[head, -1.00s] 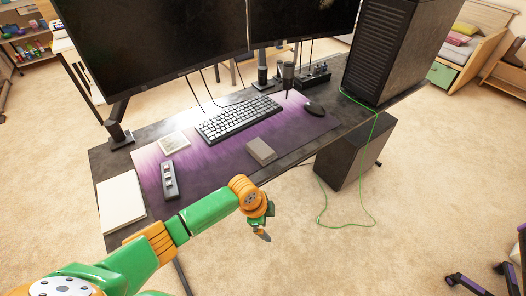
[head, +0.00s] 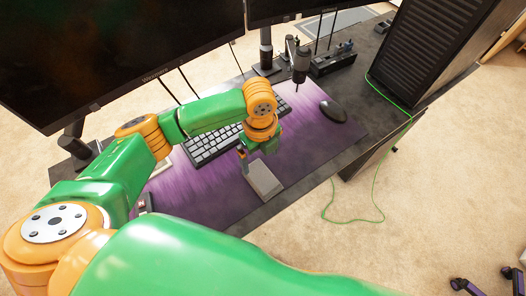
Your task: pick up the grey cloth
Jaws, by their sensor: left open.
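The grey cloth (head: 265,181) appears as a small folded grey block on the purple desk mat (head: 220,190), in front of the keyboard. My left gripper (head: 256,152) is open, pointing down at the far edge of the cloth. Its fingers partly overlap that edge in the picture, and I cannot tell whether they touch it. My right gripper is not in view.
The keyboard (head: 212,145) lies just behind the left gripper, partly hidden by my arm. A black mouse (head: 333,111) and a microphone (head: 301,64) stand to the right. Two monitors (head: 120,50) line the back. A green cable (head: 376,185) hangs off the right side.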

